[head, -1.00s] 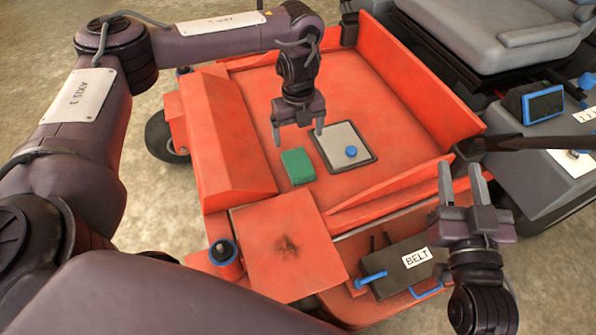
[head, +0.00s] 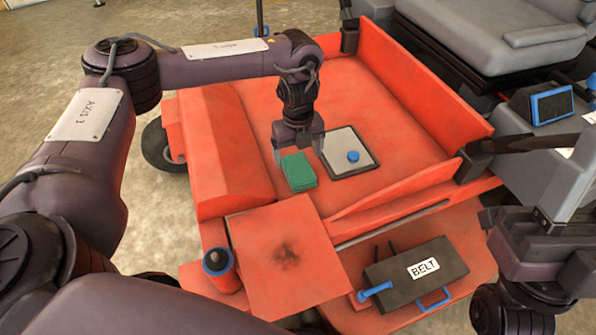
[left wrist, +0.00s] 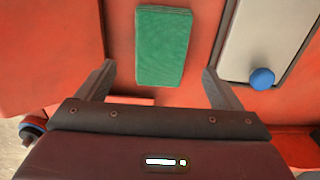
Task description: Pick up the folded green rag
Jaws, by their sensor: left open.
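The folded green rag (head: 299,171) lies flat on the red cargo bed (head: 370,110), just left of a pale panel. In the left wrist view the rag (left wrist: 162,46) shows beyond and between the two fingers. My left gripper (head: 299,152) is open and empty, pointing down close to the rag; in the left wrist view its fingers (left wrist: 158,85) stand apart on either side of the rag's near end. I cannot tell its exact height above the bed. My right arm is at the right edge of the head view; its fingertips do not show clearly.
A pale panel with a dark frame (head: 341,143) and a blue knob (head: 353,156) sits right of the rag. Red bed walls (head: 425,85) rise around it. A dark box marked BELT (head: 415,275) and a blue-topped post (head: 219,261) are nearer. A grey seat (head: 490,35) stands at the back right.

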